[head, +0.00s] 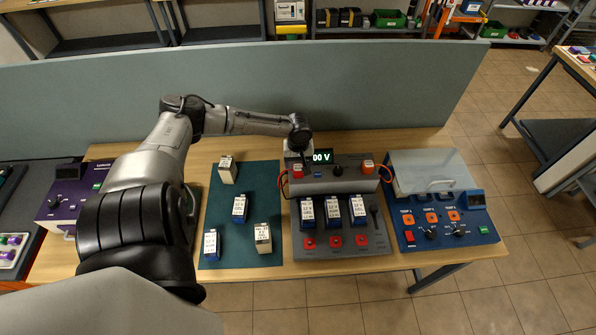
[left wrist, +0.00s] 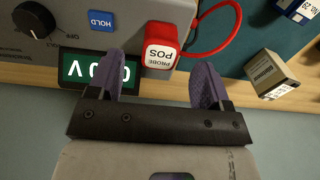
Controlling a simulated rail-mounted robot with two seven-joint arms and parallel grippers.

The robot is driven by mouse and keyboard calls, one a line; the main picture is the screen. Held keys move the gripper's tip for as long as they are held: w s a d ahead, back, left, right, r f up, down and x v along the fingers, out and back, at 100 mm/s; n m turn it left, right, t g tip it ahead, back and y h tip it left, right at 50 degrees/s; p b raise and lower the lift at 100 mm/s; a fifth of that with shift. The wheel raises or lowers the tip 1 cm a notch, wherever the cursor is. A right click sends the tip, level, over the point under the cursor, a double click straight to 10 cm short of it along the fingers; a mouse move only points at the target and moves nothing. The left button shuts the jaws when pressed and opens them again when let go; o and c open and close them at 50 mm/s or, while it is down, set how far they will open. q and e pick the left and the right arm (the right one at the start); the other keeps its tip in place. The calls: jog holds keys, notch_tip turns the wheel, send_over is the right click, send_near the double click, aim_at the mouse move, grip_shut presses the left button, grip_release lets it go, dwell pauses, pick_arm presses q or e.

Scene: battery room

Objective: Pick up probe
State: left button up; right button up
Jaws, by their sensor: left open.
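A red probe block (left wrist: 160,48) with a white label reading PROBE POS sits at the meter unit in the left wrist view, with a red cable beside it. In the head view it is the red block (head: 297,173) at the left end of the grey tester (head: 340,187). A second red-orange block with a pale label (head: 368,166) sits at the tester's right end. My left gripper (left wrist: 160,80) is open, its purple fingers at either side of the probe's line in the picture. Its depth to the probe is unclear. In the head view my left gripper (head: 298,153) hangs just above the probe. My right gripper is not in view.
Beside the probe stand a lit display (left wrist: 98,70), a dial (left wrist: 34,20) and a blue HOLD button (left wrist: 101,22). Several battery blocks stand on the green mat (head: 217,225) and in the tester. A blue unit with a clear lid (head: 430,172) is at right; a divider (head: 400,90) stands behind.

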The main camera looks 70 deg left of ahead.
aim_at(298, 167)
pick_arm(q)
jog(key=shift+a+f, duration=0.2)
jog(key=shift+f, duration=2.55)
jog(key=shift+c, duration=0.4)
jog(key=c, duration=0.9)
